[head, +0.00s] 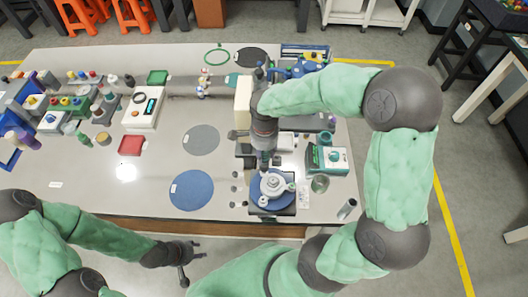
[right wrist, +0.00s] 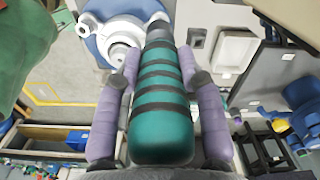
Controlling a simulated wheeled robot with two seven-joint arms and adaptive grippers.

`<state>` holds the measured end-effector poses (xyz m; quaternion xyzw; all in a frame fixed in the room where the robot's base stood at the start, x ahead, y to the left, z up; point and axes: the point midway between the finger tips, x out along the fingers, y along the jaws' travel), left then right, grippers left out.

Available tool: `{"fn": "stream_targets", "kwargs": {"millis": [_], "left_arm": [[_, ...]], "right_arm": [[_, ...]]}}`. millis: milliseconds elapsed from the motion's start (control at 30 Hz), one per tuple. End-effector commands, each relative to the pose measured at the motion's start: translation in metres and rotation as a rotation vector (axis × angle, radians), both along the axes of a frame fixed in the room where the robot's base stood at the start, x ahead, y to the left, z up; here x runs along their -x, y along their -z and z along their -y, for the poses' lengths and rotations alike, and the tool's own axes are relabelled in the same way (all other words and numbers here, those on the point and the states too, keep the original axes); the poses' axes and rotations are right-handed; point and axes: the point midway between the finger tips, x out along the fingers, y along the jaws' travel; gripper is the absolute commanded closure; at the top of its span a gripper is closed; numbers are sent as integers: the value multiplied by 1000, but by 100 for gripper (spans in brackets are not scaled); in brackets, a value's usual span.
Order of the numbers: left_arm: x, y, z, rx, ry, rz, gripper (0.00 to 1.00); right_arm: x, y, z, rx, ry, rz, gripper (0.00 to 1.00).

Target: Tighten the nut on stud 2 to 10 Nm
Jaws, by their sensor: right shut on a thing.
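My right gripper (right wrist: 160,88) is shut on a teal, black-banded cylindrical tool (right wrist: 162,125), which lies between its purple fingers in the right wrist view. In the head view my right gripper (head: 264,145) points down just behind a white round flange fixture (head: 272,184) on a blue disc. The flange also shows at the top of the right wrist view (right wrist: 122,38), beside the tool's far end. Whether the tool touches it I cannot tell. Stud 2 and its nut are too small to single out. My left gripper (head: 192,262) is open and empty before the table's front edge.
A green and white device (head: 328,158) and a grey-green cup (head: 320,184) stand right of the flange. A blue disc (head: 191,190) and a grey disc (head: 201,140) lie on the table to the left. Bottles and boxes crowd the far left. The front left table is mostly clear.

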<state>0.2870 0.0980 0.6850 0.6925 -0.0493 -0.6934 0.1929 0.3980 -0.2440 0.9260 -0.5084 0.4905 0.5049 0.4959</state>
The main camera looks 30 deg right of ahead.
Motion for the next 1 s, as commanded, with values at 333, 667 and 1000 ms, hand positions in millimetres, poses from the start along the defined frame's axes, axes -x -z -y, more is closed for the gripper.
{"fn": "stream_targets", "kwargs": {"millis": [333,667,1000], "left_arm": [[0,4,0,0,0,0,60],[0,7,0,0,0,0,60],[0,10,0,0,0,0,60]], "right_arm": [[-1,3,0,0,1,2,100],[-1,7,0,0,1,2,100],[-1,11,0,0,1,2,100]]}}
